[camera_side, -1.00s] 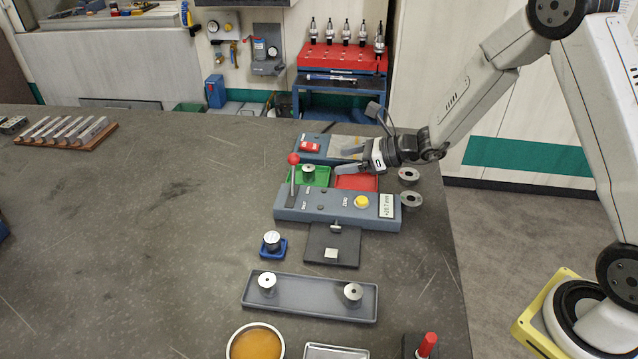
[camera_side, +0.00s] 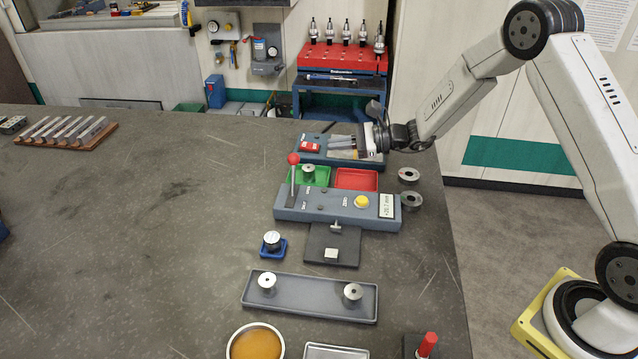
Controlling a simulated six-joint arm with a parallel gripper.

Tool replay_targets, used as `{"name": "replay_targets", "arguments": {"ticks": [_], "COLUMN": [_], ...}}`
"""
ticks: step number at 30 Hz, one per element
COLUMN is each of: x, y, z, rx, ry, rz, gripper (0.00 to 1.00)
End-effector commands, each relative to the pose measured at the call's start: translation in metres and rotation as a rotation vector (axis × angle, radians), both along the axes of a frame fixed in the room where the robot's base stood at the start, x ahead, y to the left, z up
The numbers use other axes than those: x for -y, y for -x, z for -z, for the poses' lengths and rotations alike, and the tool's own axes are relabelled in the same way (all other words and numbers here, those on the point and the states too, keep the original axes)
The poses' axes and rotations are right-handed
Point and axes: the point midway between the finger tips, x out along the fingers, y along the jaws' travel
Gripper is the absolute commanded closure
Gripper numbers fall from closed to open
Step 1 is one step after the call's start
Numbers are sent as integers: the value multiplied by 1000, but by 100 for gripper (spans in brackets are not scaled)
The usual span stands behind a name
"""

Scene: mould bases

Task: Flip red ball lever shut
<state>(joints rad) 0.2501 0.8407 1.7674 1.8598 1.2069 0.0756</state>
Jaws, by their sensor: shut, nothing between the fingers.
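The lever with the red ball (camera_side: 293,159) stands upright at the left end of a grey-blue control box (camera_side: 328,213). The box also carries a yellow button (camera_side: 361,202) and a small display (camera_side: 386,206). My gripper (camera_side: 334,147) is above the rear blue-grey box (camera_side: 311,158), to the right of and behind the red ball and apart from it. Its fingers point left, close together, with nothing seen between them.
A green tray (camera_side: 320,177) with a metal part and an empty red tray (camera_side: 357,180) lie between the boxes. Two metal rings (camera_side: 410,199) lie at the right. A long grey tray (camera_side: 310,299) with two metal parts lies in front. The left tabletop is mostly clear.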

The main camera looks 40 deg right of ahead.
Motion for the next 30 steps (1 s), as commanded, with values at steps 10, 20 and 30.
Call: {"name": "replay_targets", "arguments": {"ticks": [10, 20, 30], "x": [17, 38, 47], "y": [-16, -11, -5], "z": [-3, 2, 5], "rx": [466, 860, 1013], "ry": [109, 168, 179], "rz": [-254, -434, -497], "gripper": [100, 100, 100]}}
